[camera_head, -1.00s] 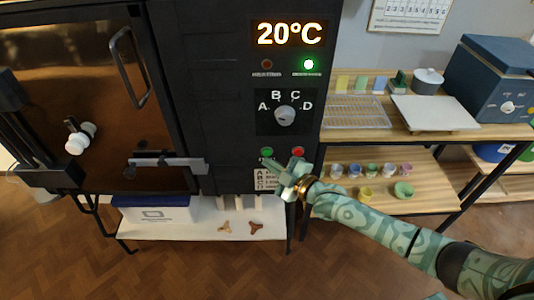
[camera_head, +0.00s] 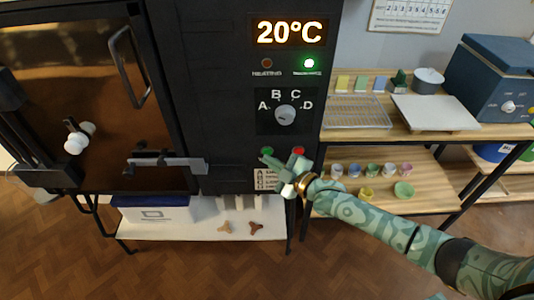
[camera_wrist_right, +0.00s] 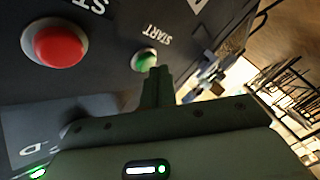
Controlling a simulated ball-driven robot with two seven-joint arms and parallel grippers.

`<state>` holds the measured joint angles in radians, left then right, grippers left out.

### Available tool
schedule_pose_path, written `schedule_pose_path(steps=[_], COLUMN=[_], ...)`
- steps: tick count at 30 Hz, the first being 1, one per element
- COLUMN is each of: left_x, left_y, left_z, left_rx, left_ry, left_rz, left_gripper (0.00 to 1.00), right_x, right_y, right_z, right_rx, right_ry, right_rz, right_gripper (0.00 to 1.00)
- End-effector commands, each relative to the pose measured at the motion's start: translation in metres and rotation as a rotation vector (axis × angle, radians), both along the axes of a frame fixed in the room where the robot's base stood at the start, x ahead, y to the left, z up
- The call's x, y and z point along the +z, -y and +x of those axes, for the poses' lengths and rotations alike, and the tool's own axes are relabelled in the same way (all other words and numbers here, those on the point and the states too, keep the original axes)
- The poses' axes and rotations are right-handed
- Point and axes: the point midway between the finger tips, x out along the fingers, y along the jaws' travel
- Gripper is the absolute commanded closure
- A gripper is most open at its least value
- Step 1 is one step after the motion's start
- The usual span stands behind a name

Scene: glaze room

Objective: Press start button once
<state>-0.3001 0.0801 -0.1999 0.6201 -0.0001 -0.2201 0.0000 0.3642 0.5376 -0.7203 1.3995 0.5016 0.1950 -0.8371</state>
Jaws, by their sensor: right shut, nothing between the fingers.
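The green start button (camera_head: 267,151) is on the kiln's black control panel, left of the red button (camera_head: 298,151). In the right wrist view the green button (camera_wrist_right: 146,60) shows beside the word START, with the red button (camera_wrist_right: 60,43) to its left. My right gripper (camera_head: 268,161) is shut and empty, its fingertips just below the green button in the head view. In the wrist view the shut fingers (camera_wrist_right: 158,74) point at the green button and cover its lower edge; I cannot tell whether they touch it. My left gripper is not in view.
The kiln display (camera_head: 290,32) reads 20°C and a green lamp (camera_head: 309,63) is lit. The dial (camera_head: 285,115) sits above the buttons. A shelf (camera_head: 455,175) with small glaze cups stands to the right. A low white shelf (camera_head: 190,232) is below the kiln.

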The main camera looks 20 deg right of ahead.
Motion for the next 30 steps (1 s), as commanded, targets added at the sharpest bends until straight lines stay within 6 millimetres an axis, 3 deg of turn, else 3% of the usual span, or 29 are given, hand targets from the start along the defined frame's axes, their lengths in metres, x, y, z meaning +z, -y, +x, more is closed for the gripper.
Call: schedule_pose_path(steps=[30], left_x=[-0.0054], left_y=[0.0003], left_z=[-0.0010], left_rx=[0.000], left_ry=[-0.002], left_rz=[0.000], left_gripper=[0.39], right_x=[-0.0004], right_y=[0.0028], right_z=[0.0088], right_rx=[-0.001], right_ry=[-0.001], right_rz=[0.000], right_gripper=[1.00])
